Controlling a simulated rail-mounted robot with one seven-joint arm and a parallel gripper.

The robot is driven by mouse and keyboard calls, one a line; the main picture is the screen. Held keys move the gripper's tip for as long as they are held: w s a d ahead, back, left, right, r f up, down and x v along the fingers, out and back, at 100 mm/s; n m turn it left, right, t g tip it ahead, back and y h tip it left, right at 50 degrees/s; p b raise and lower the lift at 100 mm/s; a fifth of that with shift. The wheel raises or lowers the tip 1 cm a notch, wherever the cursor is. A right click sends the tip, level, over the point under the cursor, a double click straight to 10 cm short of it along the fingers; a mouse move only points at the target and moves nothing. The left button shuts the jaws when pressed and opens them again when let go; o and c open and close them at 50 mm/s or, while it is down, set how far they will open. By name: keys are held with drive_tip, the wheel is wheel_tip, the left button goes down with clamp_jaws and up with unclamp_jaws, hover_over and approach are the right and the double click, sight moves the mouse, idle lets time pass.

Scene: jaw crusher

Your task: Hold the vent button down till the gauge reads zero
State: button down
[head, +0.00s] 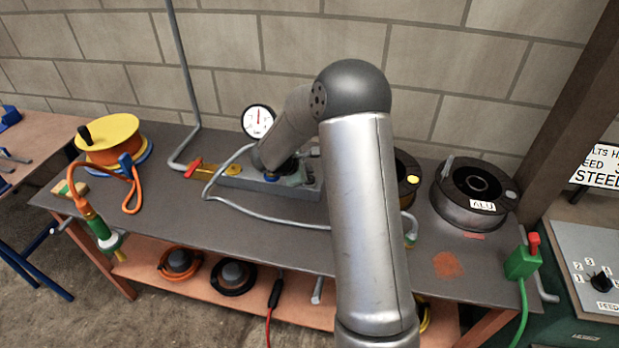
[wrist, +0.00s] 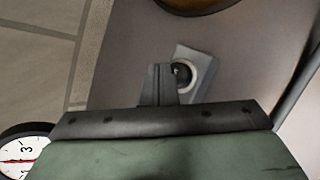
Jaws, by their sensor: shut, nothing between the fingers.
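The vent button appears to be the dark round knob with a pale ring (wrist: 182,74) in the wrist view, on a light grey block (wrist: 207,66). My gripper (wrist: 162,70) is shut and empty, its fingertips right beside the button in that view. I cannot tell whether they touch or press it. The gauge (head: 257,121) has a white dial and stands at the back of the bench, its red needle pointing roughly upward; the exact reading is too small to tell. The gauge also shows, cut off, at the wrist view's lower left (wrist: 22,158). In the head view my arm hides the button.
A grey manifold (head: 240,180) with a yellow and red valve lever (head: 208,170) lies along the bench (head: 290,243). A grey hose (head: 262,222) loops in front. Dark spools (head: 474,192) sit to the right, a yellow reel (head: 108,138) to the left. A brick wall stands behind.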

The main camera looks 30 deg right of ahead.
drive_tip(key=shift+f, duration=0.2)
idle(0.4)
drive_tip(key=shift+f+b, duration=0.25)
drive_tip(key=shift+b, duration=0.45)
drive_tip(key=shift+f+b, duration=0.6)
drive_tip(key=shift+b, duration=0.05)
idle(0.4)
drive_tip(key=shift+r, duration=0.1)
idle(2.8)
drive_tip(key=shift+r+p, duration=0.55)
drive_tip(key=shift+r, duration=0.4)
drive_tip(key=shift+r+p, duration=1.5)
drive_tip(key=shift+r, duration=1.05)
